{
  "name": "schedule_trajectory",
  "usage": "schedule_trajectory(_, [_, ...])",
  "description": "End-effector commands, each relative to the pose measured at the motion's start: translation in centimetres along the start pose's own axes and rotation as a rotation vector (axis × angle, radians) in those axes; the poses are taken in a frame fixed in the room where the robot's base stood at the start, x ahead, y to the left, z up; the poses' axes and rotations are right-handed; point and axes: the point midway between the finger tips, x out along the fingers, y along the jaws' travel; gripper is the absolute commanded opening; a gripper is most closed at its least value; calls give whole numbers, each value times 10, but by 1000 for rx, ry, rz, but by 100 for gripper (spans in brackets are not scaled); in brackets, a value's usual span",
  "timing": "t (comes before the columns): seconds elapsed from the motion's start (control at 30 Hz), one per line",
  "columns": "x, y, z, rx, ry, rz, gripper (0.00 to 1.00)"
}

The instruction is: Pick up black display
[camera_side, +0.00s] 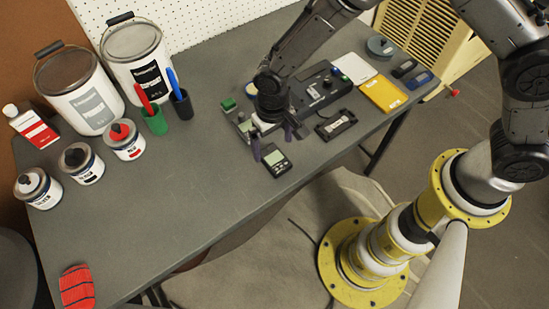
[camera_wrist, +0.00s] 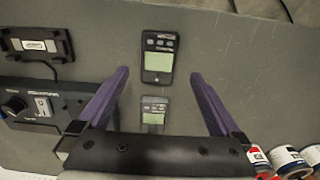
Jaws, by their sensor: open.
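The black display (camera_side: 275,161) is a small handheld unit with a pale green screen and a few buttons, lying flat on the grey table near its front edge. In the wrist view the black display (camera_wrist: 159,62) lies above centre, between and slightly beyond the fingertips. My gripper (camera_side: 272,143) is open and empty, pointing down just behind the display; its purple fingers also show in the wrist view (camera_wrist: 159,74). A similar grey display (camera_wrist: 153,113) lies behind the black one, closer to the palm, partly hidden by my gripper in the side view.
A black control box (camera_side: 322,88) and a black framed part (camera_side: 336,124) lie to the right. A yellow folder (camera_side: 383,94) is farther right. Buckets (camera_side: 80,92), small cans (camera_side: 82,164) and marker cups (camera_side: 154,123) stand left. The table's front-left area is clear, except a red cloth (camera_side: 77,287).

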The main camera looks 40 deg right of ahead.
Motion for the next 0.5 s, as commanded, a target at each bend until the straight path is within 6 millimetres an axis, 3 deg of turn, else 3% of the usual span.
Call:
schedule_trajectory(0.17, [11, 1, 1, 0, -2, 1, 100])
schedule_trajectory(0.5, [54, 3, 2, 0, 0, 0, 100])
